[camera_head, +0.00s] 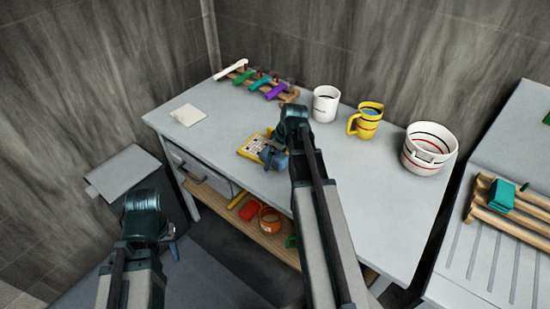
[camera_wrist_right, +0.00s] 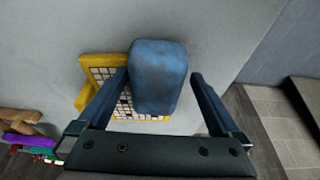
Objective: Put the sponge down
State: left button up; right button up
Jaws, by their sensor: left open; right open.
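The blue sponge (camera_wrist_right: 158,76) lies over part of the yellow-framed mosaic panel (camera_wrist_right: 86,77) in the right wrist view. In the head view the sponge (camera_head: 280,161) and the panel (camera_head: 250,147) are on the grey table, partly hidden by my right arm. My right gripper (camera_wrist_right: 160,88) is open, with its fingers on either side of the sponge. The left finger is close to the sponge; a gap shows at the right finger. Whether the sponge touches the panel is unclear. My left gripper (camera_head: 172,248) is open and low, in front of the table, away from the sponge.
On the grey table (camera_head: 215,150) stand a white mug (camera_head: 326,107), a yellow mug (camera_head: 366,122) and a striped tub (camera_head: 428,152). A rack (camera_head: 262,87) with coloured tools is at the back, a white cloth (camera_head: 187,115) at left. A lower shelf (camera_head: 262,238) holds items.

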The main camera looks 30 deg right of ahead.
jog(key=p+v, duration=1)
jog(key=v, duration=0.2)
jog(key=shift+a+p, duration=0.15)
jog(key=shift+p, duration=0.25)
jog(key=shift+w, duration=0.1)
jog(key=s+a+g+h, duration=0.1)
jog(key=s+a, duration=0.3)
jog(key=a, duration=0.6)
jog(key=s+a+g+h, duration=0.1)
jog(key=s+a, duration=0.3)
jog(key=a, duration=0.7)
jog(key=s+a+g, duration=0.1)
jog(key=s+a, duration=0.3)
jog(key=a, duration=0.7)
jog(key=shift+s+f+m+h, duration=0.25)
jog(key=shift+f+m+h, duration=0.05)
jog(key=shift+f+h, duration=0.1)
jog(key=shift+a+f, duration=0.1)
